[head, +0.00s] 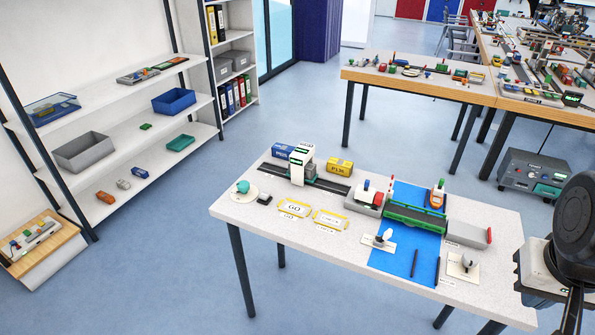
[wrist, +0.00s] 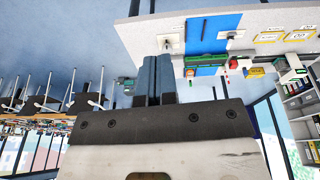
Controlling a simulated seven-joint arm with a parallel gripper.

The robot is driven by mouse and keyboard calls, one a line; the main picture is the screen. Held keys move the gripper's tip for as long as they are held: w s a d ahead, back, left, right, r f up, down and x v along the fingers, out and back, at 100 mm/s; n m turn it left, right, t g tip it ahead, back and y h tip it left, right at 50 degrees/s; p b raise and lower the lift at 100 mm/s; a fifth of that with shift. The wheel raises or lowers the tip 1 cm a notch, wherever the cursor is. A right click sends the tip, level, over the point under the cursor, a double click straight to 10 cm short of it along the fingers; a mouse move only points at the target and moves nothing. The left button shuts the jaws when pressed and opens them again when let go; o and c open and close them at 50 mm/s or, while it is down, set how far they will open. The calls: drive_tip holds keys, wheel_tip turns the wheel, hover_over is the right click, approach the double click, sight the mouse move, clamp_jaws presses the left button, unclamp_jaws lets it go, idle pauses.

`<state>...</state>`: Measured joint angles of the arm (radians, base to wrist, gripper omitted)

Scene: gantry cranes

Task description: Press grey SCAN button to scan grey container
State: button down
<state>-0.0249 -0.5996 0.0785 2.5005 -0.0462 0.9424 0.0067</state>
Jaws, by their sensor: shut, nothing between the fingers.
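No label reading SCAN can be made out in either view. A small dark block (head: 264,198) sits beside a teal knob (head: 243,187) at the table's left end; I cannot tell whether either is a button. A white gantry crane (head: 302,164) stands over a dark track, with a blue container (head: 283,150) behind it and a yellow container (head: 340,167) to its right. I cannot pick out a grey container. In the wrist view my gripper (wrist: 157,60) is shut and empty, in front of the table's edge; the head view does not show its fingers.
A green bridge (head: 414,217) crosses a blue mat (head: 405,258) between grey blocks. Two levers (head: 382,238) and (head: 467,261) stand on white plates at the front. Yellow-framed cards (head: 294,207) lie flat. Another table (head: 420,80) and shelves (head: 130,110) stand behind.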

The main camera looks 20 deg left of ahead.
drive_tip(key=w+a+n+h, duration=0.2)
drive_tip(key=w+a+n, duration=0.2)
drive_tip(key=w+a, duration=0.55)
drive_tip(key=w+a+n+h, duration=0.1)
drive_tip(key=w+a+n, duration=0.5)
drive_tip(key=w, duration=0.7)
drive_tip(key=n+t, duration=0.6)
drive_tip(key=n, duration=0.6)
hover_over(265, 195)
wheel_tip(265, 195, down, 18)
drive_tip(key=shift+f, duration=0.25)
drive_tip(key=shift+s+f, duration=0.1)
drive_tip(key=shift+f, duration=0.05)
drive_tip(key=shift+f, duration=4.2)
drive_tip(key=shift+f, duration=0.5)
